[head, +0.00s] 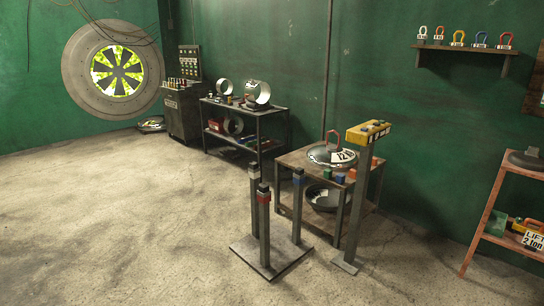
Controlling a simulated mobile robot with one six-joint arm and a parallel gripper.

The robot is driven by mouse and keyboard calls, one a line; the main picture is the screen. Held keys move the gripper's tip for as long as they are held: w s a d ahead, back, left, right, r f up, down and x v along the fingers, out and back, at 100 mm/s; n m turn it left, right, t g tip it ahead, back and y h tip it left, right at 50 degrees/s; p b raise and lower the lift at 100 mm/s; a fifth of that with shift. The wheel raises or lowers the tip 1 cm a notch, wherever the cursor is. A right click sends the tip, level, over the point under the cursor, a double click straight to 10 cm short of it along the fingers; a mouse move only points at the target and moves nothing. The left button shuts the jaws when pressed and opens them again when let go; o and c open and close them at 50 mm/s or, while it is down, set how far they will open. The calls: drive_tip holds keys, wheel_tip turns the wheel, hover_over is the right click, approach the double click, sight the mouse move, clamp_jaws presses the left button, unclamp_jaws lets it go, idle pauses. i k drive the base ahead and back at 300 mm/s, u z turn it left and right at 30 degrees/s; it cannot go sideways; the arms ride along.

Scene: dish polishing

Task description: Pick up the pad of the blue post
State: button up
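The blue post (297,212) is the right one of three slim grey posts standing on a square metal base plate (273,263) on the floor. It has a blue band (298,180) near its top and a small dark pad (298,171) on top. The front post (264,230) has a red band, and the left back post (254,200) has a pale band. Both also have dark tops. My gripper is not in view.
A yellow-topped stand (368,132) is close on the right. Floor at left is clear.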

sight(299, 171)
drive_tip(key=z, duration=0.05)
drive_tip(key=i, duration=1.3)
drive_tip(key=z, duration=1.15)
drive_tip(key=k, duration=0.15)
drive_tip(key=u, duration=2.95)
drive_tip(key=k, duration=0.2)
drive_tip(key=u, duration=1.9)
